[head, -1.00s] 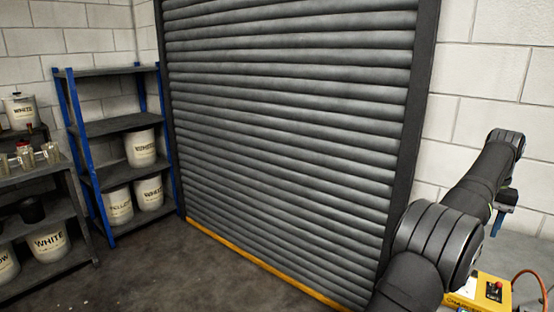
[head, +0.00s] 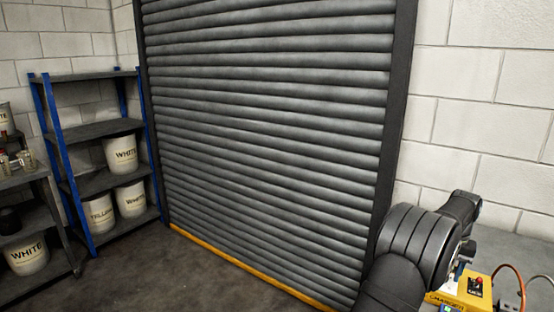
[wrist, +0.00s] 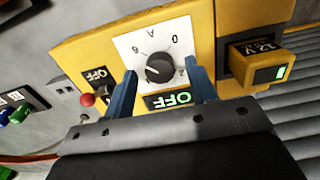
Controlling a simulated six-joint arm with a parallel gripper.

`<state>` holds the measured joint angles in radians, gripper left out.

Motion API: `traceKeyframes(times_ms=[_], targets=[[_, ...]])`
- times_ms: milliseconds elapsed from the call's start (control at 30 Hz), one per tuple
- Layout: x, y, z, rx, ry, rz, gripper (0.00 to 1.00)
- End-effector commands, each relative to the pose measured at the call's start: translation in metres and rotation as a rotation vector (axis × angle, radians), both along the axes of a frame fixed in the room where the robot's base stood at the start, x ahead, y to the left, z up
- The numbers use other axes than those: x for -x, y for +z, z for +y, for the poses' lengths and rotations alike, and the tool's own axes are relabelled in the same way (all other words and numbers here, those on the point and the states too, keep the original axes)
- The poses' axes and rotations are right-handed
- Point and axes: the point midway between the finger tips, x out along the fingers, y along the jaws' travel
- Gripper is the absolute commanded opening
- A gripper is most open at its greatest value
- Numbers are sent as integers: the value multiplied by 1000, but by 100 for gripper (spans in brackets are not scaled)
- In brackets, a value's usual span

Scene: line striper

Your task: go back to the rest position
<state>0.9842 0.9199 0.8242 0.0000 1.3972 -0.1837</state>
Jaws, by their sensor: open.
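Behind the fingers is the yellow charger (wrist: 85,45) with a white dial plate, a black knob (wrist: 159,69) and a display reading OFF. I cannot tell whether the fingers touch its face. In the head view my arm is low at the right, and its links hide the gripper. The charger (head: 460,297) shows there beside the arm, partly cut off by the bottom edge.
A battery block (wrist: 270,65) marked 12 V, with a green light, sits at the charger's side. A red knob (wrist: 87,100) is at the left. A grey roller shutter (head: 265,140) stands ahead. Shelves (head: 95,130) with white buckets stand at the left. The floor before the shutter looks clear.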

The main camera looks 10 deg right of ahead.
Motion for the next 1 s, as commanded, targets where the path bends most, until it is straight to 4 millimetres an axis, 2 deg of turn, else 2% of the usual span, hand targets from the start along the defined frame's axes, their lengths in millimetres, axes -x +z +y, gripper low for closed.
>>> traceKeyframes(times_ms=[367, 567, 667, 1000], targets=[[0, -5, 0, 0, 0, 0, 52], [0, 3, 0, 1, 0, -1, 52], [0, 16, 0, 1, 0, -1, 52], [-1, 83, -1, 4, 0, -2, 52]])
